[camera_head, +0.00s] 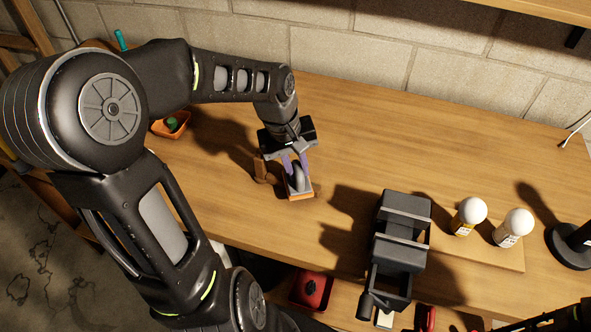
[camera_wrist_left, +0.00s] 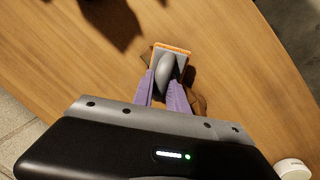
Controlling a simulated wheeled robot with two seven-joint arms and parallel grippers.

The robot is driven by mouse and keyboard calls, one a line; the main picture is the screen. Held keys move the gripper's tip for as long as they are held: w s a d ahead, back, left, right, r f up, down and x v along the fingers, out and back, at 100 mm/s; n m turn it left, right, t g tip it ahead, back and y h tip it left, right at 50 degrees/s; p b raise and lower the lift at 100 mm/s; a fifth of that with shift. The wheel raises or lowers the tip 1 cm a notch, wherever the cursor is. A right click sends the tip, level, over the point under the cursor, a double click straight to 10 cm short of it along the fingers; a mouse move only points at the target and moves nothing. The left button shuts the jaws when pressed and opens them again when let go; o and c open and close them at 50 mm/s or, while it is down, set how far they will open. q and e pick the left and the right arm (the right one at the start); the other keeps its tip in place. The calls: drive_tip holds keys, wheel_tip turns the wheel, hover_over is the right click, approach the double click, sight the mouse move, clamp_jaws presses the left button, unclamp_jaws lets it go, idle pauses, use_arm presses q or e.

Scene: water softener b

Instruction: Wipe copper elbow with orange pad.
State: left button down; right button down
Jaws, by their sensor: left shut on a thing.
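The orange pad (camera_head: 300,197) is a small block with a rounded grey grip on top, low over the wooden bench. My left gripper (camera_head: 296,163) points down with its purple fingers shut on the grey grip. In the left wrist view the pad's orange edge (camera_wrist_left: 172,46) shows beyond the fingertips (camera_wrist_left: 164,82). A brown piece that looks like the copper elbow (camera_head: 262,171) is just left of the pad, partly hidden by the gripper and pad. I cannot tell whether pad and elbow touch. My right gripper is out of view.
A dark vise (camera_head: 402,240) stands right of the pad near the front edge. Two white-topped bottles (camera_head: 468,215) (camera_head: 513,227) stand further right. An orange bin (camera_head: 171,124) is at the back left. A red item (camera_head: 312,290) lies below the front edge. The back middle bench is clear.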

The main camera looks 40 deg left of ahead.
use_arm(q)
drive_tip(key=shift+w+a, duration=0.2)
drive_tip(key=shift+w, duration=0.5)
drive_tip(key=shift+w+a, duration=0.2)
drive_tip(key=shift+w, duration=0.5)
drive_tip(key=shift+w+d+f+b, duration=0.1)
drive_tip(key=shift+w+d+b, duration=0.1)
drive_tip(key=shift+d+b, duration=0.5)
drive_tip(key=shift+d, duration=0.15)
drive_tip(key=shift+s+d, duration=0.2)
drive_tip(key=shift+s, duration=0.45)
drive_tip(key=shift+s+d, duration=0.2)
drive_tip(key=shift+s, duration=0.5)
drive_tip(key=shift+s+d, duration=0.2)
drive_tip(key=shift+s, duration=0.45)
drive_tip(key=shift+w+r, duration=0.1)
drive_tip(key=shift+r, duration=0.1)
